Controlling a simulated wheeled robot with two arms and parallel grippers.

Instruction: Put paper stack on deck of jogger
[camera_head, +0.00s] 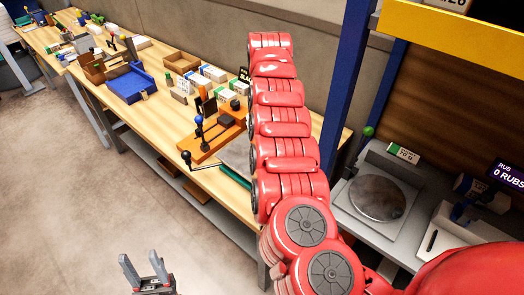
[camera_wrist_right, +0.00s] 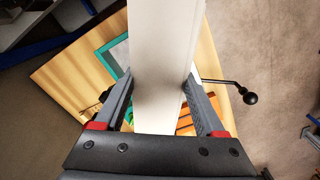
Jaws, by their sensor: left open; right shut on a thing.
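A white paper stack (camera_wrist_right: 160,50) stands between the fingers of my right gripper (camera_wrist_right: 158,82), which is shut on it in the right wrist view. The stack runs out past the top of that view. In the head view my red right arm reaches up over the wooden bench, and its gripper and the stack cannot be made out. My left gripper (camera_head: 139,257) is open and empty, low over the floor at the bottom. I cannot tell for certain which machine is the jogger.
An orange-based device with a black-knobbed lever (camera_head: 187,158) stands on the bench beside a green-edged grey plate (camera_head: 235,158). A blue tray (camera_head: 130,84) lies farther back. At right are a blue post (camera_head: 345,85) and a machine with a round plate (camera_head: 377,198).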

